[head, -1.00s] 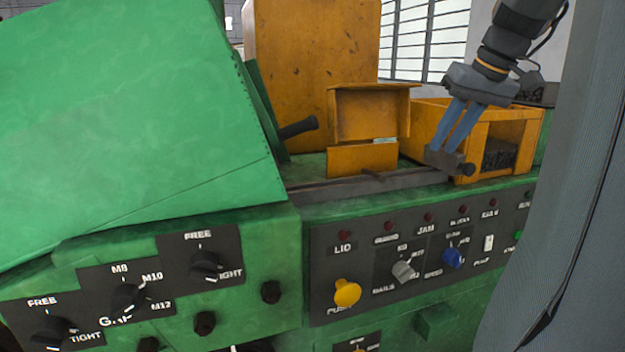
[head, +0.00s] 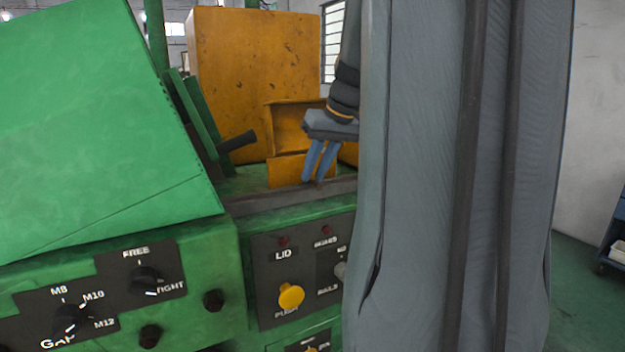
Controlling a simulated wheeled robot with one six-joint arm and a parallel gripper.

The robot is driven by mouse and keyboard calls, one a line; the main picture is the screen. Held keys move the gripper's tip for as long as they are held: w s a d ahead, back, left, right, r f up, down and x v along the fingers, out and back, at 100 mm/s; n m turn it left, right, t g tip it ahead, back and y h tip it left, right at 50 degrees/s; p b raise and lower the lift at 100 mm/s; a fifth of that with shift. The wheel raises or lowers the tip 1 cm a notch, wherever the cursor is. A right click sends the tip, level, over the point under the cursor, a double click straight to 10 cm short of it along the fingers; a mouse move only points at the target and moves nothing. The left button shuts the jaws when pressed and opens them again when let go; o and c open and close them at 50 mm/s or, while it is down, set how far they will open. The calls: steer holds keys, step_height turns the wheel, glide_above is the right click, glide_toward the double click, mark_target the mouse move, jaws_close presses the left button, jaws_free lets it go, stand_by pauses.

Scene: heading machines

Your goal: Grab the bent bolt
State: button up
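My gripper (head: 313,181) hangs from the upper right with its two blue fingers pointing down at the dark rail (head: 275,200) on the green machine. A narrow gap shows between the fingers, and they look open. A tiny brownish bit (head: 319,184) shows at the fingertips on the rail. It may be the bent bolt, but it is too small to tell its shape or whether the fingers touch it.
An orange box-like chute (head: 287,170) stands just behind the fingers. A green lever with a dark handle (head: 238,142) is to the left. The control panel with a yellow knob (head: 291,296) lies below. My grey column hides the rail's right part.

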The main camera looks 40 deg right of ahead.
steer(key=shift+w+f, duration=0.15)
steer(key=shift+f, duration=0.25)
steer(key=shift+c, duration=0.3)
jaws_close()
